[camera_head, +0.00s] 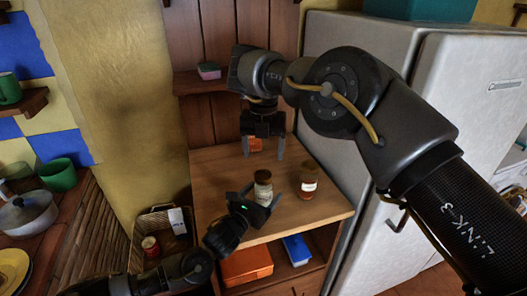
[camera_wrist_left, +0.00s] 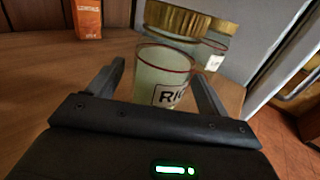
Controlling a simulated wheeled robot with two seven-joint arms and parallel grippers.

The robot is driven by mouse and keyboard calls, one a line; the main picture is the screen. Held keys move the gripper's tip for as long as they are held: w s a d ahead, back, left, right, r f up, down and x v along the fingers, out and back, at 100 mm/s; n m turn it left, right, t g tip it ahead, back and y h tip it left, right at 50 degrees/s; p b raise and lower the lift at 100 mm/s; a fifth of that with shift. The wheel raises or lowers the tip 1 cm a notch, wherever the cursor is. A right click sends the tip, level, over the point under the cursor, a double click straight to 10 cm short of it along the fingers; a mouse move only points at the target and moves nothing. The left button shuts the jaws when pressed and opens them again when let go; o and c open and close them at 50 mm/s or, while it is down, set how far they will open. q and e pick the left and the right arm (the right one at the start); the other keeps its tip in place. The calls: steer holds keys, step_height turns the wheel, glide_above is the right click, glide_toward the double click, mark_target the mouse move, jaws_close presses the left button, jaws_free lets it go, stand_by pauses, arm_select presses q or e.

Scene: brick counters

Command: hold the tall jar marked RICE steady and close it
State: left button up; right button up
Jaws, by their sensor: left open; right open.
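The tall RICE jar (camera_head: 263,190), pale glass, stands upright on the wooden counter (camera_head: 225,165). In the left wrist view, its RICE label (camera_wrist_left: 168,95) faces me. My left gripper (camera_head: 261,196) is low at the jar, open, with a finger on each side; contact is not clear. My right gripper (camera_head: 263,151) points down, open and empty, above and behind the jar in the head view.
An orange box (camera_head: 255,145) is at the back of the counter. A fridge (camera_head: 400,130) bounds the right side. A basket (camera_head: 155,225) sits lower left.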

arm_select(q)
steer(key=b+v, duration=0.1)
steer(key=v, duration=0.9)
arm_select(e)
steer(key=shift+f, duration=0.7)
